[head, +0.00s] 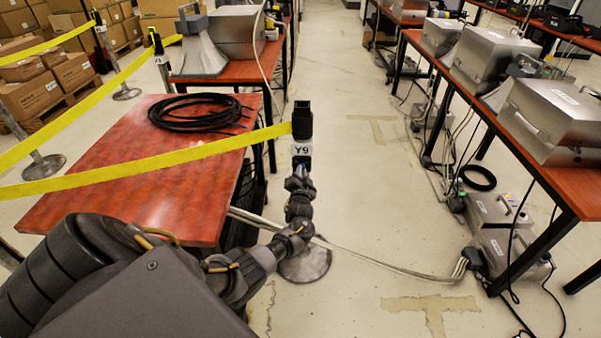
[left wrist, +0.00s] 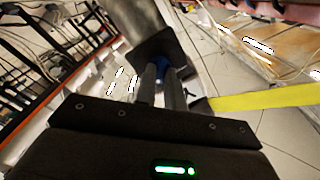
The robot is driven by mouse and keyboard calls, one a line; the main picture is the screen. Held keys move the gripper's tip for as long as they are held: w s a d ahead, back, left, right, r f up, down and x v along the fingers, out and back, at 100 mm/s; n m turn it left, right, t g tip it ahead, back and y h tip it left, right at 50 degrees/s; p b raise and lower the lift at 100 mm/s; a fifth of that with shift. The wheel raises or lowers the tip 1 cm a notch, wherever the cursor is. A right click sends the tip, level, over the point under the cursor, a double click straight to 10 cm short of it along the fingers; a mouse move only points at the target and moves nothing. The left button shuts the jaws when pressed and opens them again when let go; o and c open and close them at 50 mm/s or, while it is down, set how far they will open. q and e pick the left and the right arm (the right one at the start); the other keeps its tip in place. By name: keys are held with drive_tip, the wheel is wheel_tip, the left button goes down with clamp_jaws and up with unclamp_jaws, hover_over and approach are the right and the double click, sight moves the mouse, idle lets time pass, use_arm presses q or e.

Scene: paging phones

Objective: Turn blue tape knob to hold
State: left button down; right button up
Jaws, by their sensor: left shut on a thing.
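A black stanchion head (head: 302,120) with a white Y9 label stands by the right edge of the near table, and a yellow tape (head: 150,163) runs from it to the left. My left gripper (head: 300,181) is just below the label, at the near side of the post. In the left wrist view the gripper's two fingers (left wrist: 160,80) are closed around a blue knob (left wrist: 161,72), mostly hidden between them. The dark stanchion head is just beyond the fingertips there, and the yellow tape (left wrist: 265,99) runs off to the right. My right gripper is not in view.
The red-brown table (head: 150,195) at left carries a coiled black cable (head: 200,112). More stanchions and tape stand behind it, near cardboard boxes (head: 28,92). A table with metal cases (head: 555,115) lines the right. Cables (head: 390,265) cross the otherwise open middle floor.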

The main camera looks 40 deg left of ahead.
use_arm(q)
drive_tip(key=shift+f, duration=0.1)
idle(0.4)
drive_tip(key=c, duration=1.5)
unclamp_jaws()
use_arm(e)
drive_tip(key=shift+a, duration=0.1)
use_arm(q)
drive_tip(key=p+v, duration=0.1)
drive_tip(key=v, duration=1)
drive_tip(key=shift+p, duration=0.35)
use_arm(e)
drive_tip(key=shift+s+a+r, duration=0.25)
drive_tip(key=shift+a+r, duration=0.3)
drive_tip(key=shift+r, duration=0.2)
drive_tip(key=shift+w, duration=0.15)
